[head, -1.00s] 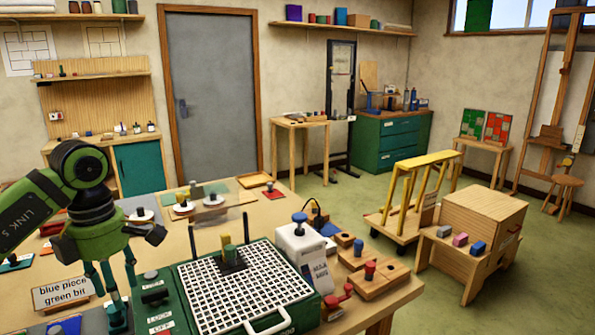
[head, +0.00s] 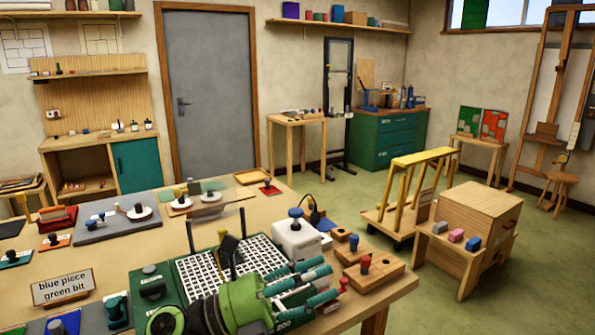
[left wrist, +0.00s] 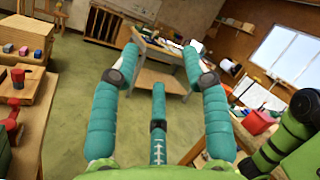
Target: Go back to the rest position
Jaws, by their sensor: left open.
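A dark piece with yellow (head: 228,246) stands on that grid, apart from the fingers. My right gripper is in neither view.
A sign (head: 62,288) reads "blue piece green bit".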

